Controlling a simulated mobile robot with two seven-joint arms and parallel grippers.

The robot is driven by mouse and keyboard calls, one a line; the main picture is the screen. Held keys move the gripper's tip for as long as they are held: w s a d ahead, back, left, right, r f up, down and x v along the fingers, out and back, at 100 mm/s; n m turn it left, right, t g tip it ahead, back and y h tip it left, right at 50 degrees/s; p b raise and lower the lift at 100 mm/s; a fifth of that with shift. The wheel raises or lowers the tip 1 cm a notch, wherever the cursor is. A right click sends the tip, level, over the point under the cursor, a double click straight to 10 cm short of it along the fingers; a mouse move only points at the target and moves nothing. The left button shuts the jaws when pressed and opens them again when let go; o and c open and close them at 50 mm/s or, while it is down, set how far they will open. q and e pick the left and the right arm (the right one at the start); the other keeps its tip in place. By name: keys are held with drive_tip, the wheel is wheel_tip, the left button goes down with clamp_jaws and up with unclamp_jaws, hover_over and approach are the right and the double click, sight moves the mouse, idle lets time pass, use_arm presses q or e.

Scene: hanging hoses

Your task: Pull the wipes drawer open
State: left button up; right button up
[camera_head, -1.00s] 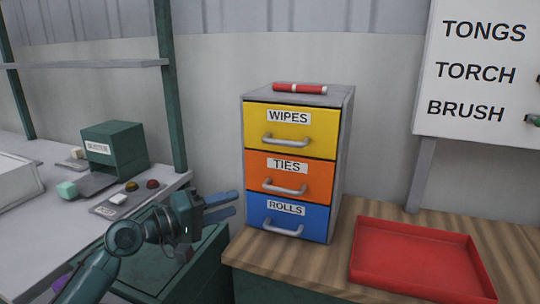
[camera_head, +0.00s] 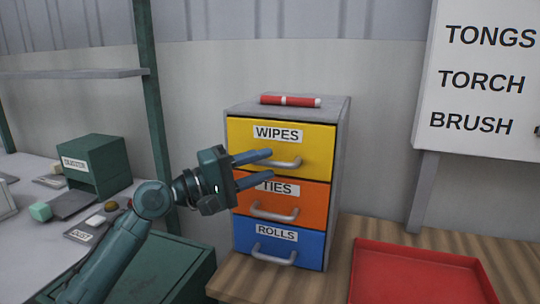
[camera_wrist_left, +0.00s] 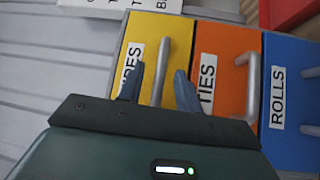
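The wipes drawer (camera_head: 310,142) is the yellow top drawer of a grey three-drawer cabinet, and it is closed. Its grey bar handle (camera_head: 283,163) is partly covered by a finger in the head view; in the left wrist view the handle (camera_wrist_left: 168,70) shows between and beyond my fingertips. My left gripper (camera_head: 268,165) is open and empty, in front of the cabinet at the height of the wipes handle. The wipes drawer also shows in the left wrist view (camera_wrist_left: 150,32), rolled on its side. My right gripper is not in view.
Below are the orange ties drawer (camera_head: 315,205) and the blue rolls drawer (camera_head: 310,247), both closed. A red cylinder (camera_head: 290,100) lies on the cabinet top. A red tray (camera_head: 420,275) sits on the wooden bench at right. A green box (camera_head: 95,165) stands on the left table.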

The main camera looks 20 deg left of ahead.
sight(291, 134)
use_arm(q)
drive_tip(key=shift+x, duration=1.3)
drive_tip(key=shift+a, duration=0.1)
drive_tip(key=shift+c, duration=0.4)
clamp_jaws()
